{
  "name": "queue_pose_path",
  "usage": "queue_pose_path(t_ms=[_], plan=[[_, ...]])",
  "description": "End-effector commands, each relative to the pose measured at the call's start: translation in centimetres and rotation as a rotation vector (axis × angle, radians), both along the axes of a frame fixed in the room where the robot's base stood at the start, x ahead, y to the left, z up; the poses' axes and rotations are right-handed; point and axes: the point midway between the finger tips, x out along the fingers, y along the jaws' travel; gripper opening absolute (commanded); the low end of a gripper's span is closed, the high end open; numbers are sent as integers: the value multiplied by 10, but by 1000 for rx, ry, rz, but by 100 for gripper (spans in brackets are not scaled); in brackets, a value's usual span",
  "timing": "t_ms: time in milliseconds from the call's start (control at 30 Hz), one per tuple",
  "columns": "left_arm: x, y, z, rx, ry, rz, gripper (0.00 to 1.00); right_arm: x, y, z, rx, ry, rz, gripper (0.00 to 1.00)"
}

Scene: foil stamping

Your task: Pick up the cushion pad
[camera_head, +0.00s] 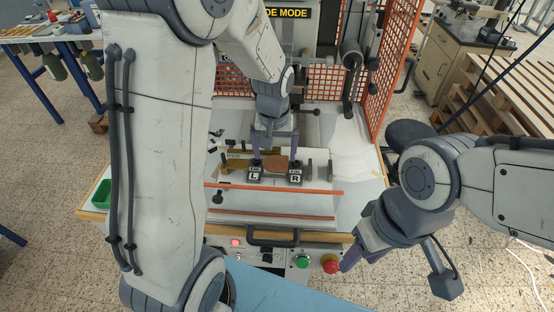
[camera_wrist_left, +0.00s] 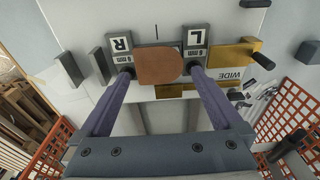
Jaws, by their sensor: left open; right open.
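A flat brown piece with one rounded end (camera_head: 275,163) lies on the press bed between the L block (camera_head: 254,174) and the R block (camera_head: 295,175). I cannot tell for sure that it is the cushion pad. My left gripper (camera_head: 275,149) is over it, pointing down. In the left wrist view the brown piece (camera_wrist_left: 158,66) shows between the two purple fingers, one near each side; contact cannot be told. My left gripper is open. My right gripper (camera_head: 348,258) hangs off the bed's right front, open; only part of its fingers shows.
A brass WIDE piece (camera_wrist_left: 234,57) lies beside the L block. Orange mesh guards (camera_head: 398,60) stand behind and right. White sheets (camera_head: 352,166) lie on the right. A front handle (camera_head: 272,241) and red button (camera_head: 330,263) are at the front. A green tray (camera_head: 101,194) is left.

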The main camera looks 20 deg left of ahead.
Motion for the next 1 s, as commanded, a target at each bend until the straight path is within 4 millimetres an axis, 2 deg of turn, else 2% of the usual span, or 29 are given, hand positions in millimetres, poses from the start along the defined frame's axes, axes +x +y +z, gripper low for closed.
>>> queue_pose_path(t_ms=[100, 200, 1000], plan=[[1, 0, -15, 0, 4, 0, 100, 0, 0, 6, 0, 0, 0, 50], [2, 0, -21, -1, 2, 0, 100, 0, 0, 6, 0, 0, 0, 50], [3, -1, -26, 0, -1, -2, 100, 0, 0, 3, 0, 0, 0, 50]])
